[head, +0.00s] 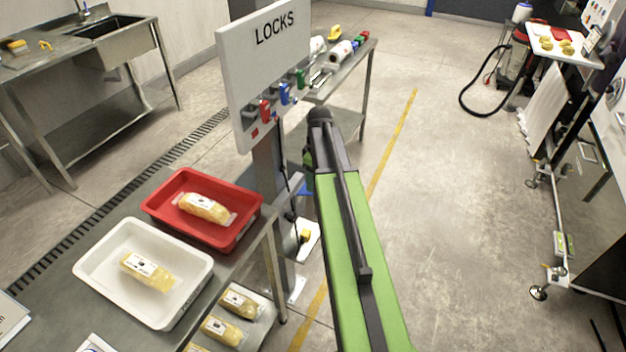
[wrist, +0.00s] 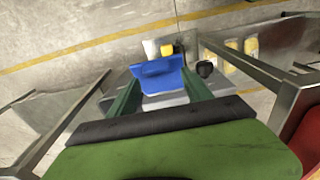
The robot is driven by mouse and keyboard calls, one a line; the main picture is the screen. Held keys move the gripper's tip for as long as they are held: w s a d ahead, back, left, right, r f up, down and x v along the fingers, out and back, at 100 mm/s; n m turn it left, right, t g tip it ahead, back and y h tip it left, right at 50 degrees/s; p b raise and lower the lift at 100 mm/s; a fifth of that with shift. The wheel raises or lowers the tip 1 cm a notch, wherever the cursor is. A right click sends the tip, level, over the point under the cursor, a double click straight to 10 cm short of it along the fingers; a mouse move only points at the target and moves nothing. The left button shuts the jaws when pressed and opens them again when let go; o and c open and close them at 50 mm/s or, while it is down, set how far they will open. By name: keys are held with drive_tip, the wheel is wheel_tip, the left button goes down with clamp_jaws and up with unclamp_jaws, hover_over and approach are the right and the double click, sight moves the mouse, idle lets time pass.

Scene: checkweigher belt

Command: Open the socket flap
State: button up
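In the wrist view a blue flap (wrist: 160,75) sits over a grey socket box (wrist: 165,101) between the two green fingers of my gripper (wrist: 160,88). The fingers are spread, one on each side of the flap. I cannot tell whether either touches it, or how far the flap is lifted. In the head view my green arm reaches down past the signboard post, and my gripper (head: 309,175) is mostly hidden behind the arm. The socket box is not clearly visible there.
A LOCKS board (head: 265,60) with coloured padlocks stands left of my arm. A steel table with a red tray (head: 247,222) and a white tray (head: 92,268) is at the lower left. A yellow plug-like piece (head: 305,236) is near the post.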

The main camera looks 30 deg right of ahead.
wheel_tip(320, 180, up, 5)
drive_tip(key=p, duration=0.5)
drive_tip(key=s+d+r+p, duration=0.6)
drive_tip(key=s, duration=0.3)
drive_tip(key=shift+s+d, duration=0.25)
drive_tip(key=shift+d, duration=0.15)
